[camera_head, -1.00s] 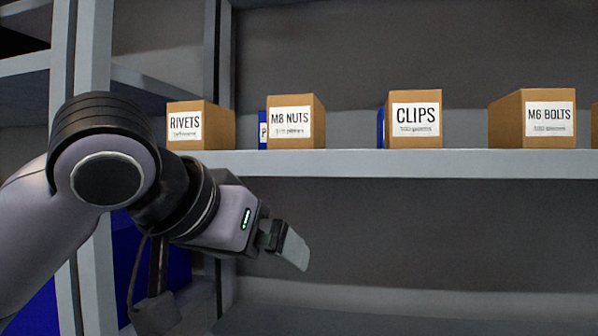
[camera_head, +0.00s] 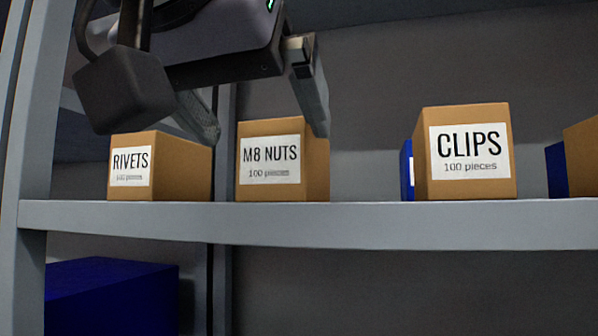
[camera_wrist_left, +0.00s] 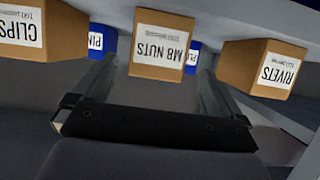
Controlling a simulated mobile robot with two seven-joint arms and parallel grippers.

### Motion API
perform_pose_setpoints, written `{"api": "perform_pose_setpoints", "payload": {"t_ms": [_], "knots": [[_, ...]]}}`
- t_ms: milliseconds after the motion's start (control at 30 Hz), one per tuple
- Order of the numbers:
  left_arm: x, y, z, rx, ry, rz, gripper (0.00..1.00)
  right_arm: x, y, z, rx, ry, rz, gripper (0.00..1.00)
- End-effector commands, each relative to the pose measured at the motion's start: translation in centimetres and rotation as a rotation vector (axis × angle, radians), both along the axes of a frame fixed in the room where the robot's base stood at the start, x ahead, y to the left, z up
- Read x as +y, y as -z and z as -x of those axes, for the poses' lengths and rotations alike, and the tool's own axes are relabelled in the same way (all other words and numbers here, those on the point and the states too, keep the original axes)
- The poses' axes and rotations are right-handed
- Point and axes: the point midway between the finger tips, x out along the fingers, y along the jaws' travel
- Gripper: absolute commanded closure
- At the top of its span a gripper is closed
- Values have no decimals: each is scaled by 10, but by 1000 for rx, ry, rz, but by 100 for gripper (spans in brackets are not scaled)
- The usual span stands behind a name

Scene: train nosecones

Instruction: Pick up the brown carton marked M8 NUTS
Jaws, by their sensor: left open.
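The brown carton marked M8 NUTS (camera_head: 269,165) stands upright on the grey shelf, between the RIVETS and CLIPS cartons. It also shows, upside down, in the left wrist view (camera_wrist_left: 160,48). My left gripper (camera_head: 263,136) is open and empty, reaching in from above in the head view. Its right finger hides part of the carton's upper right edge, and its left finger overlaps the RIVETS carton. In the left wrist view the carton appears between the two spread fingers. I cannot tell how far they are from it. My right gripper is not in view.
The RIVETS carton (camera_head: 180,166) stands close on the left, and the CLIPS carton (camera_head: 470,188) farther right with a blue box (camera_head: 406,170) beside it. The shelf (camera_head: 350,223) is clear between M8 NUTS and CLIPS. A shelf post (camera_head: 35,110) rises at the left.

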Motion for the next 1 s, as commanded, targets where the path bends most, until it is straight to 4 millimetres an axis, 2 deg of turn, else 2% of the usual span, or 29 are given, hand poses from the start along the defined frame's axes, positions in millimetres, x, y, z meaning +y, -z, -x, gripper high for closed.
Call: {"api": "perform_pose_setpoints", "payload": {"t_ms": [167,600,867,967,1000], "knots": [[-4,5,-12,1,-1,0,0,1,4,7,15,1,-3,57],[-24,21,-61,0,0,1,0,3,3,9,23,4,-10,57],[-25,22,-63,-1,0,1,0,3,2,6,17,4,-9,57],[-25,22,-63,-1,0,1,29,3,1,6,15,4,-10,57],[-25,22,-63,-1,0,1,42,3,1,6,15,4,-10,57]]}}
